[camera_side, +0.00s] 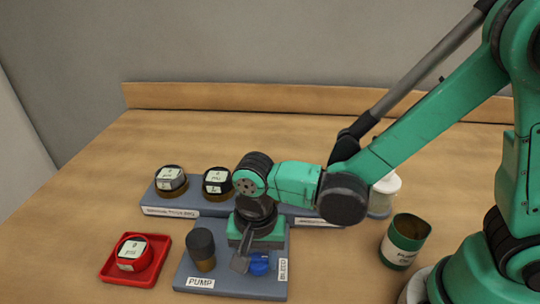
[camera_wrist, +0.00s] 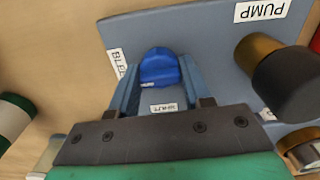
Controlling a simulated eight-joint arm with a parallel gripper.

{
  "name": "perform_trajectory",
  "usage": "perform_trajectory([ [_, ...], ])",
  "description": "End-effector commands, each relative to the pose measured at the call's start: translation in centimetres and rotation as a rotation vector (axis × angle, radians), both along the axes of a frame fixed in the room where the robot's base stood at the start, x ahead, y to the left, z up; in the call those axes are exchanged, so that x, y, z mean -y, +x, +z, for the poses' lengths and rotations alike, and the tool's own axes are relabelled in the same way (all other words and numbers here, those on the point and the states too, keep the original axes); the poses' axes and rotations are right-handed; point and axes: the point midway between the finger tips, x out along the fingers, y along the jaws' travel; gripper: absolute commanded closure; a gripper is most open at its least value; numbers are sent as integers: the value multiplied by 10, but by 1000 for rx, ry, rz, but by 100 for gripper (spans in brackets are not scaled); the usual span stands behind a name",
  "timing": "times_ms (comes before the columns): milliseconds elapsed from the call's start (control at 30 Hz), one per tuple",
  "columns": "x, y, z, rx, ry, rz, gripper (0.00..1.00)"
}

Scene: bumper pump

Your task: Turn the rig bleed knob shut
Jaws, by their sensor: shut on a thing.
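The blue bleed knob (camera_side: 260,264) sits on the grey-blue rig plate (camera_side: 225,285), beside the BLEED label (camera_side: 283,270). In the wrist view the knob (camera_wrist: 160,68) lies between the two fingers of my gripper (camera_wrist: 158,80), which is shut on it. In the side view my gripper (camera_side: 250,262) reaches down over the knob from above, and its body hides part of the plate. A small white label (camera_wrist: 163,107) shows on the plate near the knob; I cannot read it clearly.
A dark pump plunger (camera_side: 202,248) with a brass base stands left of the knob. A red tray (camera_side: 135,260) holds a labelled part at the left. A rack with dark-capped pieces (camera_side: 171,180) lies behind. A green-and-white can (camera_side: 405,240) and white jar (camera_side: 384,192) stand right.

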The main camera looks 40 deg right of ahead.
Motion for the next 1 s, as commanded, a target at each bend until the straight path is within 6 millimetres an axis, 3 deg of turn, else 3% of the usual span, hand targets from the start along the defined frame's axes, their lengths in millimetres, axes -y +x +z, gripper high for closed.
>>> perform_trajectory([
  [267, 0, 0, 0, -1, -2, 147, 100],
  [1000, 0, 0, 0, -1, 0, 839, 100],
])
